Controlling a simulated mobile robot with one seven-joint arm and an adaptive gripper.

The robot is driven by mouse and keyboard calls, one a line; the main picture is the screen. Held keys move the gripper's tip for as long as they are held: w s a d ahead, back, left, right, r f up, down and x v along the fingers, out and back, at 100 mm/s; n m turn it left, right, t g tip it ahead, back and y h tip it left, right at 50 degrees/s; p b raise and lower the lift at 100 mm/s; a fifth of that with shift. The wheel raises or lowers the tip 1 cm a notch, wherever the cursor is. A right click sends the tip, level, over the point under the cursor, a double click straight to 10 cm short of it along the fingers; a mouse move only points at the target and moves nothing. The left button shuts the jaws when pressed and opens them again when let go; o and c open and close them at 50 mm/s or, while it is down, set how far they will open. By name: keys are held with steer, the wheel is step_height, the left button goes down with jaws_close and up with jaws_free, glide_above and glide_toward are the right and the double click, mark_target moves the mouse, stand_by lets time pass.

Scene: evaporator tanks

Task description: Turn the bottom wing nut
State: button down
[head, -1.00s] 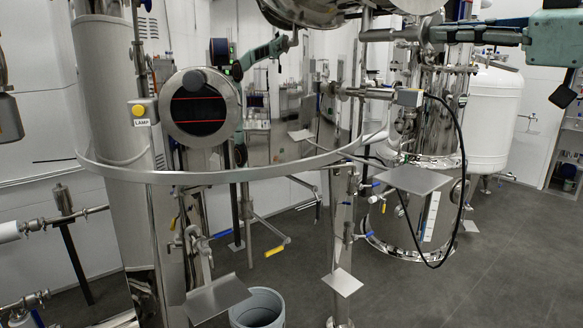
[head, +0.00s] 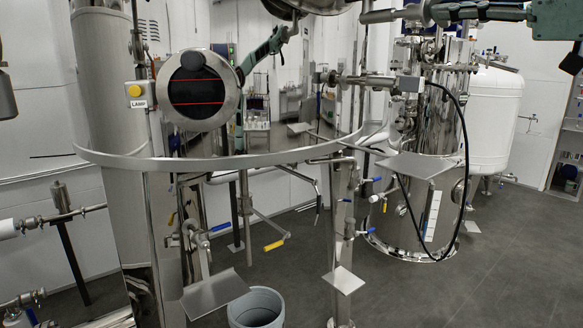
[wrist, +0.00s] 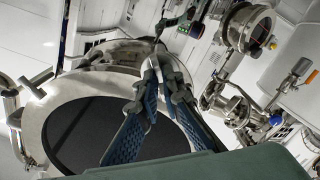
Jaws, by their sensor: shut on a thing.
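My gripper shows at the top right of the head view (head: 432,13), reaching left from its teal body. In the wrist view its two blue fingers (wrist: 155,66) come together at the tips, closed on a small silver piece, the wing nut (wrist: 167,72). The fingertips hide much of it, so its wings and turn cannot be made out. Behind the fingers is a large round steel flange with a dark window (wrist: 85,135). In the head view the wing nut cannot be picked out from the metal at the fingertips.
A steel ring rail (head: 200,163) crosses the middle of the head view. A round dark sight glass (head: 198,90) is at left, with a steel tank (head: 435,220) and a white tank (head: 490,120) at right. A grey bin (head: 256,308) stands below. Floor is open at lower right.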

steer(key=shift+n+b, duration=0.35)
steer(key=shift+n, duration=0.35)
steer(key=shift+n+b, duration=1.05)
steer(key=shift+n, duration=0.05)
steer(key=shift+f, duration=0.1)
